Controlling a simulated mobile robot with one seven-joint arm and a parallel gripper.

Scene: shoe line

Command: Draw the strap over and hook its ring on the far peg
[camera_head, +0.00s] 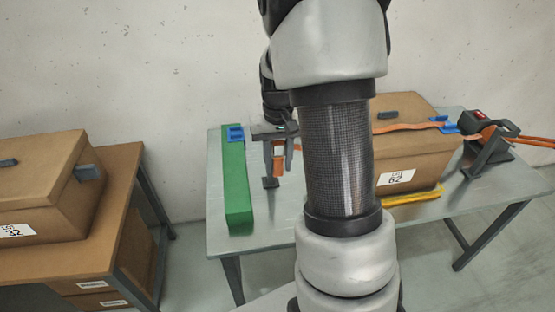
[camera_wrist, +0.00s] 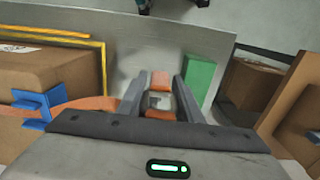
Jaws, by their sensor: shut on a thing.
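The orange strap (camera_head: 392,127) runs from the right across the top of a cardboard box (camera_head: 412,160), through a blue guide (camera_head: 445,125). My gripper (camera_head: 282,150) is left of the box, above the table, shut on the strap's end. In the wrist view, orange strap (camera_wrist: 80,106) leads from the box to the fingers (camera_wrist: 160,98), and a pale square opening, possibly the ring, shows between orange parts there.
A long green block (camera_head: 237,185) with a blue clip (camera_head: 236,134) lies at the table's left edge. A dark stand (camera_head: 488,150) holds the strap at right. A yellow frame (camera_head: 412,198) borders the box. A brown bench (camera_head: 125,200) with another box stands left.

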